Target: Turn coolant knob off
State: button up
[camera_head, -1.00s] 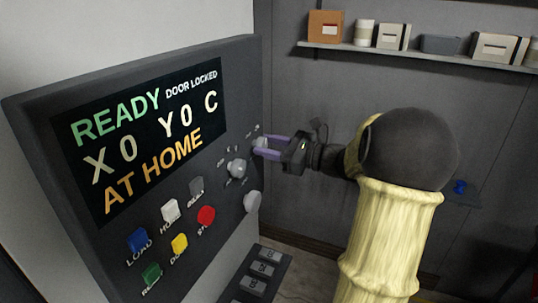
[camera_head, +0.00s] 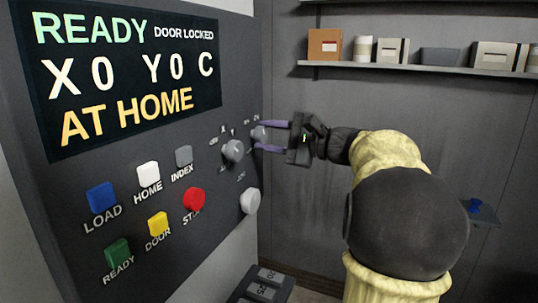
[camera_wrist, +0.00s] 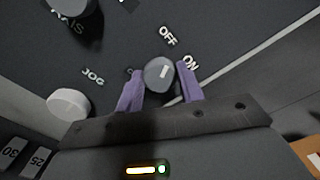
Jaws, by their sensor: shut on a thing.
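The small grey coolant knob (camera_head: 260,134) is at the right edge of the dark control panel (camera_head: 120,215). The wrist view shows the round knob (camera_wrist: 157,76) with a white pointer mark, beside OFF and ON labels. The mark points up, roughly toward OFF and ON; its exact setting is hard to tell. My gripper (camera_head: 264,136) reaches in from the right, its two purple fingers on either side of the knob and shut on it. The fingers hide part of the small lettering around it.
A larger grey knob (camera_head: 233,151) sits just left, and a pale round knob (camera_head: 250,201) lies below. Coloured buttons, including red (camera_head: 194,199), fill the panel's lower part. A shelf (camera_head: 420,70) with boxes hangs on the back wall. A keypad (camera_head: 262,285) stands below.

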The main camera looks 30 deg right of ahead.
jog(key=shift+f+n+b, duration=0.1)
jog(key=shift+n+b, duration=0.7)
jog(key=shift+b, duration=0.15)
jog(key=o, duration=1)
jog(key=shift+s, duration=0.1)
jog(key=b+v, duration=0.2)
jog(key=v, duration=1.5)
jog(key=shift+s+d, duration=0.1)
